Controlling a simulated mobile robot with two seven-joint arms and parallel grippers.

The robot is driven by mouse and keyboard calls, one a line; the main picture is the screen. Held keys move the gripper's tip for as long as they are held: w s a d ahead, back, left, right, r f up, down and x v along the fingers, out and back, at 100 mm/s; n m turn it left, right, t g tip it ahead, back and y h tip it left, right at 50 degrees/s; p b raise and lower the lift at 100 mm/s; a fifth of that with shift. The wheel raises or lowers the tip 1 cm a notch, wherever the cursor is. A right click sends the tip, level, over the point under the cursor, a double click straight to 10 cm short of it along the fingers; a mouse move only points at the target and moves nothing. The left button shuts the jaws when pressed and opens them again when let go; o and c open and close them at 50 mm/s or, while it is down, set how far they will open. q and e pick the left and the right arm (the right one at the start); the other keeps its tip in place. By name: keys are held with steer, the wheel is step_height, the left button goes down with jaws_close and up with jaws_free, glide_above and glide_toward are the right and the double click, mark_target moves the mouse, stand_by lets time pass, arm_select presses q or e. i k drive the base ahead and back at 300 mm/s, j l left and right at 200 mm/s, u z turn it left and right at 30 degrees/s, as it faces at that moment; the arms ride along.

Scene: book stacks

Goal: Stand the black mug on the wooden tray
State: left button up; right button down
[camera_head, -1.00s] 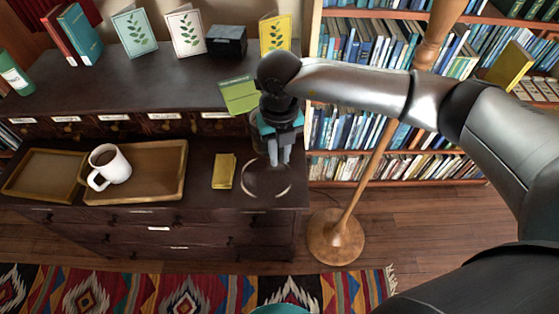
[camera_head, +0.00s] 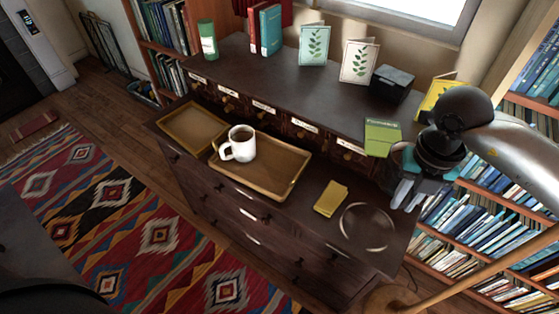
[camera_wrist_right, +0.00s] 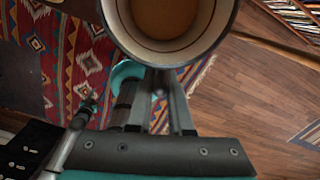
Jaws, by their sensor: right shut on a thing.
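My right gripper (camera_head: 404,198) is above the right end of the dark cabinet's lower top. In the right wrist view it (camera_wrist_right: 160,78) is shut on a mug (camera_wrist_right: 185,56) with a dark outer edge, a pale inside and brown liquid. My left gripper is out of view.
A yellow booklet (camera_head: 331,198) and a thin pale ring (camera_head: 367,228) lie between the larger tray and my right gripper. A green card (camera_head: 382,137), a black box (camera_head: 392,83) and standing cards occupy the raised shelf behind. The larger tray's right part is bare.

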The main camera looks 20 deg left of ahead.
mark_target(273, 173)
steer(key=i+j+z, duration=0.2)
steer(key=j, duration=0.6)
steer(key=i+j+z, duration=0.2)
steer(key=j, duration=0.6)
steer(key=j+z, duration=0.2)
steer(key=j, duration=0.6)
steer(key=k, duration=0.1)
